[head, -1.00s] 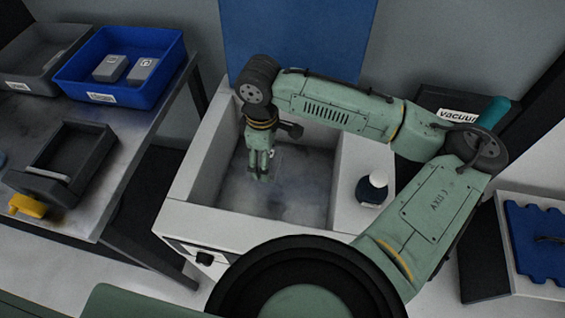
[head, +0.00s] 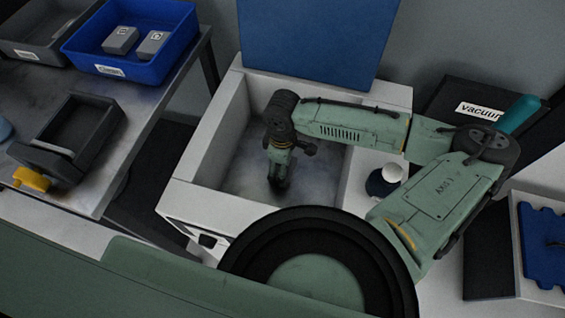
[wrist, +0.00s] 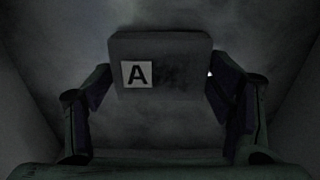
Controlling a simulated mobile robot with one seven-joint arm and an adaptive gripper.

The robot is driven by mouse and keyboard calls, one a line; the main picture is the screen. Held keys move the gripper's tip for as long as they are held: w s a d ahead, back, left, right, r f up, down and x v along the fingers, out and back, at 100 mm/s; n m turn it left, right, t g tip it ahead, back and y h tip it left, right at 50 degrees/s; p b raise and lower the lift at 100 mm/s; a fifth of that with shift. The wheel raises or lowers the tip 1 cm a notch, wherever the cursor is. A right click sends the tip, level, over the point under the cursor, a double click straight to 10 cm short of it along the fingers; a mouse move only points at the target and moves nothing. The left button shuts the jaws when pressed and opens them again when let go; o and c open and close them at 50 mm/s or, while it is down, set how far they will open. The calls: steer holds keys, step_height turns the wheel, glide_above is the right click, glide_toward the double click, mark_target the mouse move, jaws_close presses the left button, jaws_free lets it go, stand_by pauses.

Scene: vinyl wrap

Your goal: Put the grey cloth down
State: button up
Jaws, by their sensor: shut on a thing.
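The grey cloth (wrist: 185,50) shows in the wrist view as a blocky grey pad with rounded corners and a white label marked A. My gripper (head: 278,184) is shut on it, with one finger at each side. In the head view my gripper points down inside the white-walled basin (head: 207,125), close above its stained grey floor (head: 315,190). The cloth cannot be made out in the head view. Whether it touches the floor cannot be told.
The basin walls stand around my gripper. A dark round bottle with a white top (head: 392,174) stands on the right ledge. A blue panel (head: 315,40) rises behind. At left, a metal table (head: 160,95) holds a blue bin (head: 130,72) with two grey blocks.

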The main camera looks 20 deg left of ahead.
steer(key=shift+f, duration=0.2)
steer(key=o, duration=1)
steer(key=shift+r, duration=0.1)
step_height(320, 180, up, 12)
steer(key=shift+r+b, duration=0.1)
steer(key=shift+b, duration=0.65)
